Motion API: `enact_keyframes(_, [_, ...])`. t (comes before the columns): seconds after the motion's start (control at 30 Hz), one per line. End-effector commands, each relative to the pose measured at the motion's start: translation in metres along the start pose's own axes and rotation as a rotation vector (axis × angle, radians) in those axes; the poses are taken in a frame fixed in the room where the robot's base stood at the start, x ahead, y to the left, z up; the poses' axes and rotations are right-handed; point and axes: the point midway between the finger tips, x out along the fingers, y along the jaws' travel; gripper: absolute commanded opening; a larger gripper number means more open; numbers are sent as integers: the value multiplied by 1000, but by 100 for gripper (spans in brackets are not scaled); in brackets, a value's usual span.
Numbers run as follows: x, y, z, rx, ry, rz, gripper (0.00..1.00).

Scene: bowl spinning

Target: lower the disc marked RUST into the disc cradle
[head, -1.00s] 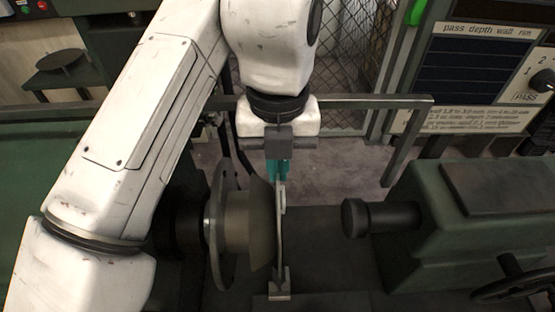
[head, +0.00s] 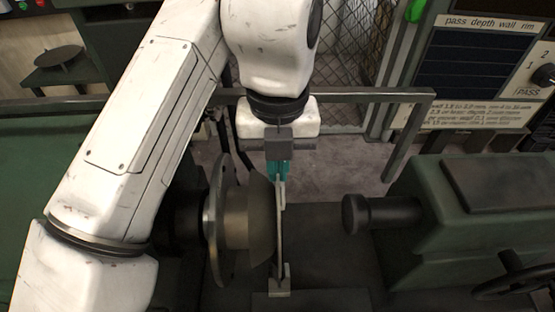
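My gripper (head: 279,172), with teal fingers, points straight down above the machine bed. It appears shut on the top edge of a thin grey disc (head: 280,228), which hangs upright and shows nearly edge-on. No RUST marking can be read from this angle. The disc's lower edge is at the small metal disc cradle (head: 280,284) on the bed. I cannot tell whether the disc rests in the cradle's slot or is just above it.
A flared mandrel (head: 261,222) with a round faceplate (head: 215,225) stands close left of the disc. A dark tailstock spindle (head: 380,214) points at it from the right, with a gap between. A rail (head: 370,97) runs behind. Another disc sits on a stand (head: 62,58) at the back left.

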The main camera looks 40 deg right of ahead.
Motion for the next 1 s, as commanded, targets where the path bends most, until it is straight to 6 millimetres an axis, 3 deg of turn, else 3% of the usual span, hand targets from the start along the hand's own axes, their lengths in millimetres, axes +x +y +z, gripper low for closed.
enact_keyframes(1.0, [17, 0, 0, 0, 0, 0, 0])
